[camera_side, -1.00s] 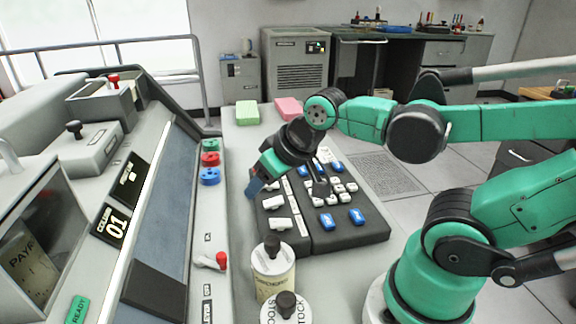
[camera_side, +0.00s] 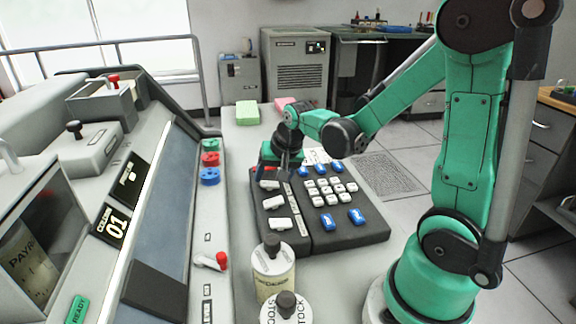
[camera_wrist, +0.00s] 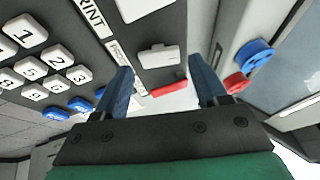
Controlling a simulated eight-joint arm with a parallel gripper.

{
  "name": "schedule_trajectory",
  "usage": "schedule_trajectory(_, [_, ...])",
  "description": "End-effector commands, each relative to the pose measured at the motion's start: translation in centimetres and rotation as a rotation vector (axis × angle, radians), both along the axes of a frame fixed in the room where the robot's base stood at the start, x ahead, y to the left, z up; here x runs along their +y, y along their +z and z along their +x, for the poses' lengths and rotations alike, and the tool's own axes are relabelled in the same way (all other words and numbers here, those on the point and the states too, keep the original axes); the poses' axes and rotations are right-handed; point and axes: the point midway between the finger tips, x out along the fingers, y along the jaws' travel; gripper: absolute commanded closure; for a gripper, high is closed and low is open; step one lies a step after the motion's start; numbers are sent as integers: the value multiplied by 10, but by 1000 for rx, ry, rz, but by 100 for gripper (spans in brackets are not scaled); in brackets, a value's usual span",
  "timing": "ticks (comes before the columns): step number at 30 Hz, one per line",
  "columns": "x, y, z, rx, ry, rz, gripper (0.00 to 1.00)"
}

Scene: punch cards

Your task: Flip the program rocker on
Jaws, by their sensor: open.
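The rocker panel (camera_side: 262,228) is a dark strip with white rockers on the left part of the keyboard. In the wrist view, a white rocker (camera_wrist: 158,56) lies just ahead of and between my fingertips, beside a partly hidden label starting "PROG" (camera_wrist: 119,52). A red-edged piece (camera_wrist: 170,89) shows between the fingers, nearer my palm. My gripper (camera_wrist: 160,72) is open and empty, its blue fingers apart. In the side view my gripper (camera_side: 274,176) points down over the far end of the strip, just beyond a white rocker (camera_side: 269,185). I cannot tell whether it touches.
White number keys (camera_wrist: 60,72) and blue keys (camera_side: 328,222) sit right of the strip. Two capped bottles (camera_side: 272,270) stand at the front.

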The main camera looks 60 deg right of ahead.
Motion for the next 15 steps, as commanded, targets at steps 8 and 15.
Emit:
schedule_trajectory(8, [-2, -14, 6, 0, 1, 0, 34])
schedule_trajectory(15, [-2, -15, 6, 0, 1, 0, 34])
